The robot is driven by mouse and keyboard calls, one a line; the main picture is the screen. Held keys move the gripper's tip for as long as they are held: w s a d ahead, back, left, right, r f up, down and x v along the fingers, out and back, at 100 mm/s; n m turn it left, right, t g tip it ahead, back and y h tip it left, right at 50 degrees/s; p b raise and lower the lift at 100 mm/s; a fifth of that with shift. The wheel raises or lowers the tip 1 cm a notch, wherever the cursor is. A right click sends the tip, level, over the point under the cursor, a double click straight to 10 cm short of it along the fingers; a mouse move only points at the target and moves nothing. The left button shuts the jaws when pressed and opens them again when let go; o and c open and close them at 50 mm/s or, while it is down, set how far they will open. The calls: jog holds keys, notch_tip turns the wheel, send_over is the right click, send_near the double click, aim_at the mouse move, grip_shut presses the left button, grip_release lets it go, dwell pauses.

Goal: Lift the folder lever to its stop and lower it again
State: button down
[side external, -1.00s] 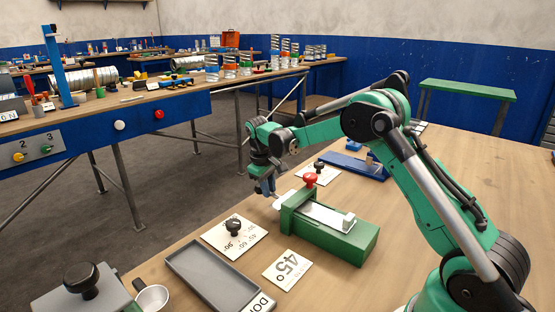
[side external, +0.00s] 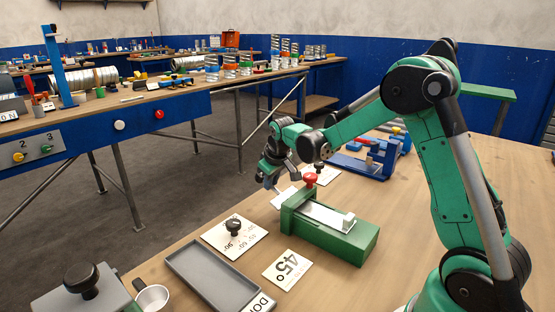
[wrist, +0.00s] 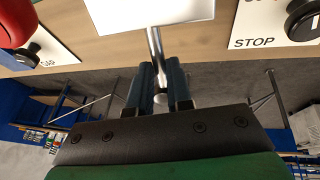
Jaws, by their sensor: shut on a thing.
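The folder is a green block (side external: 335,232) with a red knob (side external: 311,180) on top and a pale metal bed. A white plate (side external: 286,198) juts out from its far left end; it also shows at the top of the wrist view (wrist: 150,12). Below that plate a thin metal lever rod (wrist: 155,48) comes down to a rounded end. My gripper (wrist: 160,78) is shut on the rod, with one blue finger on each side. In the side view my gripper (side external: 274,187) is tilted beside the plate; its fingertips and the lever are hard to make out there.
A dial card with a black knob (side external: 234,228) lies left of the folder, and another knob card (side external: 320,170) behind it. A 45° card (side external: 287,269) and a grey tray (side external: 218,283) lie in front. A blue device (side external: 365,160) stands behind right.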

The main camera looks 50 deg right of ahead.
aim_at(280, 194)
jog(key=shift+s+r+m+t, duration=0.1)
jog(key=shift+s+r+t, duration=0.3)
jog(key=shift+t, duration=0.55)
jog(key=shift+s+r+m+t, duration=0.1)
jog(key=shift+s+r+t, duration=0.3)
jog(key=shift+t, duration=0.5)
jog(key=shift+s+r+m+t, duration=0.1)
jog(key=shift+s+r+t, duration=0.3)
jog(key=shift+t, duration=0.55)
jog(key=c, duration=0.8)
grip_release()
jog(key=shift+s, duration=0.1)
jog(key=shift+v, duration=2.75)
jog(key=shift+a, duration=0.1)
